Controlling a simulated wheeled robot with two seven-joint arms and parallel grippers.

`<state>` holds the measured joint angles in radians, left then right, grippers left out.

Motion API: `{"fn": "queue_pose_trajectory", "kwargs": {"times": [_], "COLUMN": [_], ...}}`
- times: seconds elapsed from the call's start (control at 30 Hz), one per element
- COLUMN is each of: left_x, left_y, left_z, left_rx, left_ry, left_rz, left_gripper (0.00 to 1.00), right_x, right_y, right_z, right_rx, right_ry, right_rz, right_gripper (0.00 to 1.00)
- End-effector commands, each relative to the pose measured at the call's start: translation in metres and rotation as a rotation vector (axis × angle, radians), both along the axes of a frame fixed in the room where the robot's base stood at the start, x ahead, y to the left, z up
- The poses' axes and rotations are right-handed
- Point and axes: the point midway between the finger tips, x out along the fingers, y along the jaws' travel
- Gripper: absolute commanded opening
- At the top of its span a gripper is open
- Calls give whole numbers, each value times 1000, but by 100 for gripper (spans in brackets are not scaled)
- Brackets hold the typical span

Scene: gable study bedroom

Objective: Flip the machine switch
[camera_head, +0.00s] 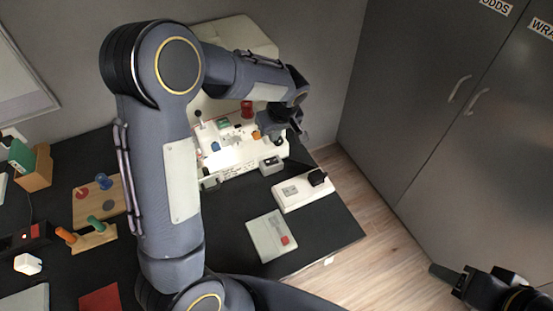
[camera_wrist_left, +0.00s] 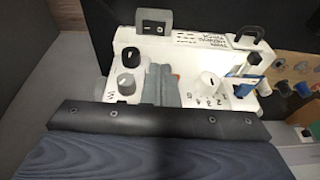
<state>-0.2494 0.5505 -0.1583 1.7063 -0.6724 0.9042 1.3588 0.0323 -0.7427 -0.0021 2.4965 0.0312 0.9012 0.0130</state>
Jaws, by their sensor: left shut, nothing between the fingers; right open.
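The machine is a white panel (camera_head: 238,158) at the back of the black desk, carrying knobs, a lever and small coloured parts. Its panel also fills the upper middle of the left wrist view (camera_wrist_left: 190,50), with black knobs (camera_wrist_left: 128,57), a white knob (camera_wrist_left: 207,80) and a blue part (camera_wrist_left: 246,87). I cannot tell for certain which part is the switch. My left gripper (camera_head: 277,137) is over the panel's right part. Its shut, empty fingers (camera_wrist_left: 161,86) are beside the black knobs and hide part of the panel; contact is unclear. My right gripper (camera_head: 478,283) is open at the lower right, away from the desk.
A white strip with a black plug (camera_head: 318,177) and a pale plate with a red switch (camera_head: 285,240) lie on the desk's right side. A wooden peg board (camera_head: 88,214) lies at the left. Grey cabinets (camera_head: 440,110) stand at the right beyond bare floor.

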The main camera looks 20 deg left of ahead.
Motion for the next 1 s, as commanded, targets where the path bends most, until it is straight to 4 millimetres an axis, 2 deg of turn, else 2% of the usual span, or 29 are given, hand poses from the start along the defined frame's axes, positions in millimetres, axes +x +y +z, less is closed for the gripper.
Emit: {"fn": "queue_pose_trajectory", "kwargs": {"times": [0.4, 0.53, 0.67, 1.0], "left_x": [4, 5, 8, 19], "left_y": [-1, 1, 5, 22], "left_z": [-5, -13, -32, -101], "left_rx": [11, 12, 11, 10], "left_ry": [-3, -1, 0, 1], "left_rz": [10, 11, 11, 10], "left_gripper": [0, 0, 0, 0], "right_x": [0, 0, 0, 0], "right_y": [0, 0, 0, 0], "right_z": [-1, -5, -15, -43], "right_rx": [0, 0, 0, 0], "right_ry": [0, 0, 0, 0], "right_rz": [0, 0, 0, 0], "right_gripper": [48, 48, 48, 48]}}
